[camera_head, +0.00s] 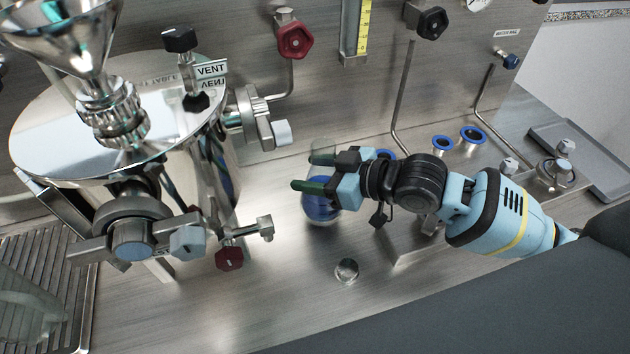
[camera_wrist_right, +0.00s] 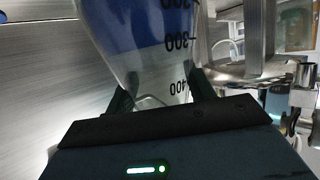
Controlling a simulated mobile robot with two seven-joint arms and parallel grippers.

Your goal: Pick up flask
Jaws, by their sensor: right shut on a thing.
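The flask (camera_head: 321,209) is clear glass with a rounded body and blue liquid inside. It is near the middle of the steel bench in the head view. My right gripper (camera_head: 312,173) comes in from the right and is shut on the flask. In the right wrist view the flask (camera_wrist_right: 145,45) shows blue liquid and dark graduation marks, with my right gripper's fingers (camera_wrist_right: 163,95) on either side. The fingers hide part of the flask's upper end. I cannot tell whether its base touches the bench. My left gripper is not in view.
A large steel vessel (camera_head: 60,135) with a funnel and valves stands at the left. A small clear glass piece (camera_head: 346,270) is on the bench in front of the flask. The front bench is mostly clear.

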